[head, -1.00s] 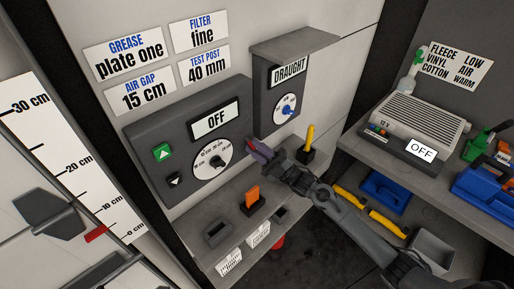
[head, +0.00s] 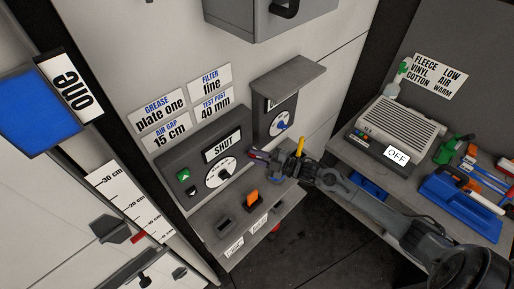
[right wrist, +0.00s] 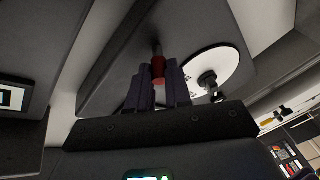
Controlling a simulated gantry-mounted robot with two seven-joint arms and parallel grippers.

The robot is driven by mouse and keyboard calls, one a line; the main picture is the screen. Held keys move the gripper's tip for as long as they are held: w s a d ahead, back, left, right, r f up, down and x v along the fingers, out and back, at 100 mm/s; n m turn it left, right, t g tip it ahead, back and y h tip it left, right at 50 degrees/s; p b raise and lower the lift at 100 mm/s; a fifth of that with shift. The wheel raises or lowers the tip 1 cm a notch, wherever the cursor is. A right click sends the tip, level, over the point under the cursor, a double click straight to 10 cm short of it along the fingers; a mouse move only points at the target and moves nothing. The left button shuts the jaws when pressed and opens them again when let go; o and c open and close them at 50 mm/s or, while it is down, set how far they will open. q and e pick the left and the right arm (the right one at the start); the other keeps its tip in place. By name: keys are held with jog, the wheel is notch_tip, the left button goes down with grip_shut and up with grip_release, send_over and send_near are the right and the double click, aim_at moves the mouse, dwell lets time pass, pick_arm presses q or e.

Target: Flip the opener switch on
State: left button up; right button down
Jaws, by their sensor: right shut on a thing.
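The opener panel (head: 178,160) is a dark grey box on the wall, with a display (head: 222,146) reading "SHUT", a white dial (head: 220,172) and a green up-arrow button (head: 183,176). A small red-tipped lever switch stands out from its right side; the red part (right wrist: 158,68) shows between the fingers in the right wrist view. My right gripper (head: 259,156) is at that side and shut on the switch lever; its fingers (right wrist: 158,88) sit on both sides of it. The fingers hide part of the lever. My left gripper is not in view.
A draught box (head: 268,128) with a dial hangs to the right under a grey hood (head: 287,80). A bench heater (head: 402,125) reads "OFF" at right.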

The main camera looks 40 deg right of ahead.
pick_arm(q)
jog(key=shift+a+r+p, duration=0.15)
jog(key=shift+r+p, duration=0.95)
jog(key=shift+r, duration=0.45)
pick_arm(e)
jog(key=shift+w+r+g+h, duration=0.1)
jog(key=shift+r+g+h, duration=0.25)
jog(key=shift+g, duration=0.25)
jog(key=c, duration=1.1)
grip_release()
jog(key=shift+o, duration=0.2)
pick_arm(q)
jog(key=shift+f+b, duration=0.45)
pick_arm(e)
jog(key=v, duration=1.1)
jog(key=shift+w, duration=0.1)
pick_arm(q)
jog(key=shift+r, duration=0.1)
